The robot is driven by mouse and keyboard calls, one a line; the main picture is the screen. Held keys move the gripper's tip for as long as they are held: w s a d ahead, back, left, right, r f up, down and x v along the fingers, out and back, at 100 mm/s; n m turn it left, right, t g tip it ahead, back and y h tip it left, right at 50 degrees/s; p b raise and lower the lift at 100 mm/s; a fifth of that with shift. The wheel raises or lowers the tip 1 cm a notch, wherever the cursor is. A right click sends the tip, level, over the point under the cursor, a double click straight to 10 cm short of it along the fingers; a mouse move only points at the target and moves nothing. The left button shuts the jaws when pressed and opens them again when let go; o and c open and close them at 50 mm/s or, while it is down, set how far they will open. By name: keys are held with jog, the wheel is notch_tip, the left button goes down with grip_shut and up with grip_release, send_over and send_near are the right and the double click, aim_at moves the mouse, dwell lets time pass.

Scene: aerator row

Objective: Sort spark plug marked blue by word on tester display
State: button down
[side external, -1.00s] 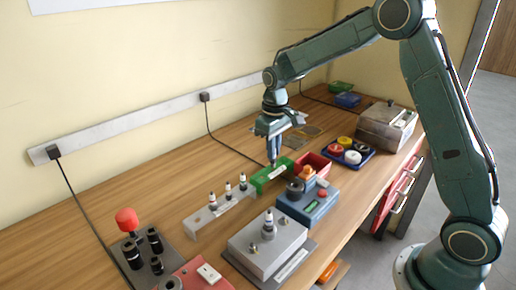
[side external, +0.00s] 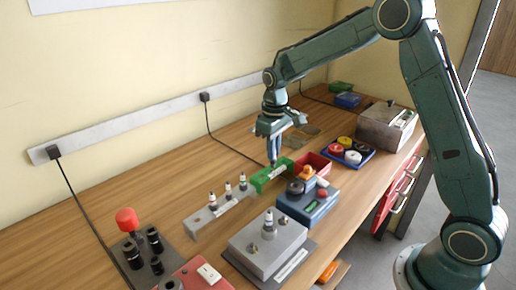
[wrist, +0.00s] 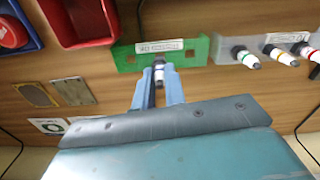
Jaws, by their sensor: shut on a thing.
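My gripper (side external: 273,160) is shut on a spark plug (wrist: 158,68), whose white body and dark end show between the fingers in the wrist view. Its colour band cannot be made out. The gripper points down at the green bin (wrist: 127,54), which has a white label and also shows in the side view (side external: 260,187). The plug's lower end is at the bin; whether it touches the floor is hidden. The red bin (side external: 323,162) stands beside the green one. The blue tester box (side external: 318,212) stands nearer; the word on its display is not readable.
A grey rack (side external: 207,222) holds three spark plugs, with green, yellow and red bands in the wrist view. A grey block (side external: 262,256) has a plug-like piece on top. A blue tray (side external: 367,159) of round caps and a metal box (side external: 380,130) stand farther back.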

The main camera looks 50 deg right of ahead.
jog(key=shift+f, duration=1.2)
dwell(0.6)
jog(key=c, duration=1.4)
grip_release()
jog(key=shift+o, duration=0.2)
jog(key=shift+r, duration=0.15)
jog(key=shift+r, duration=3.4)
